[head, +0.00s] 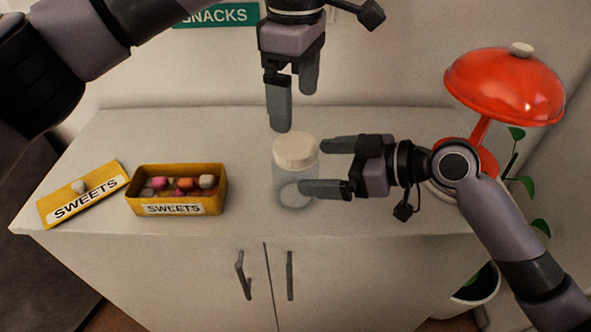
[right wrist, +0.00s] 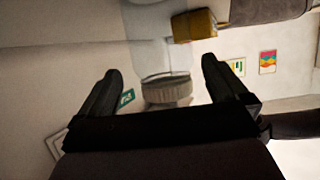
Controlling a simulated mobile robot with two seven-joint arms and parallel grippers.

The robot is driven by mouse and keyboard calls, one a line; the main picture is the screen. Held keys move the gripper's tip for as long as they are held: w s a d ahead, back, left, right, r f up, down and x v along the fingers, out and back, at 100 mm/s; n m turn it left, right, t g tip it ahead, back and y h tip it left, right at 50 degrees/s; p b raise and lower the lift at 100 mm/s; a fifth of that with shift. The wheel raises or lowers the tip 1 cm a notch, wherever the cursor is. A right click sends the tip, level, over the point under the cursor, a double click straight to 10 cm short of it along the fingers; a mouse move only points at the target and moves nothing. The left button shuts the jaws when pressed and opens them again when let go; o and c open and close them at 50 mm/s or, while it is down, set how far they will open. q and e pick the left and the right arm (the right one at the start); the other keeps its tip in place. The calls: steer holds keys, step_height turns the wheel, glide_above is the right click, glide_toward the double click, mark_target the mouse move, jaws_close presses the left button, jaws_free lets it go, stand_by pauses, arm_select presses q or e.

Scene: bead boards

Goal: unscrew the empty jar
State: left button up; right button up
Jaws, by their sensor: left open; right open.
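The empty clear glass jar (head: 293,190) stands upright on the cabinet top with its cream lid (head: 295,150) on. My right gripper (head: 315,166) is open at the jar's right side, its fingers pointing left toward the jar. In the right wrist view the lid (right wrist: 167,92) shows between my open right fingers (right wrist: 160,66); I cannot tell whether they touch the jar. My left gripper (head: 294,112) is open and empty, pointing down above and slightly behind the lid. No contact between it and the lid is clear.
A yellow sweets box (head: 180,206) holding several sweets stands left of the jar, its lid (head: 83,194) lying farther left. A red lamp (head: 505,88) stands at the right, with a plant (head: 515,180) beside it. The cabinet top (head: 240,150) is clear between box and jar.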

mark_target(295, 168)
arm_select(q)
steer(key=shift+s, duration=0.15)
arm_select(e)
steer(key=x, duration=0.6)
steer(key=shift+s, duration=0.2)
